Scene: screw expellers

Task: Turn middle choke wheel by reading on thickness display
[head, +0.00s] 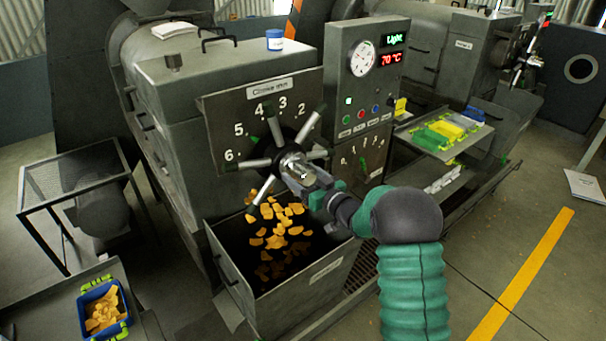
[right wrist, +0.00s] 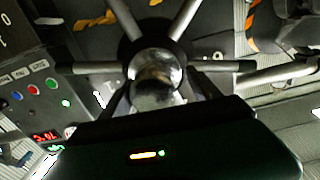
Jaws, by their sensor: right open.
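The thickness display (head: 394,39) reads "Light" in green, above a red "70 °C". My right gripper (head: 298,172) is open at the wheel's shiny hub. In the right wrist view the hub (right wrist: 157,72) sits between its dark fingers (right wrist: 155,98); I cannot tell whether they touch it. My left gripper is not in view.
Orange flakes (head: 280,235) fall into or lie in an open metal bin (head: 330,270) below the wheel. A gauge and button panel (head: 362,90) stands right of the wheel. A tray table (head: 440,140) is farther right. A blue bin (head: 103,310) is at lower left.

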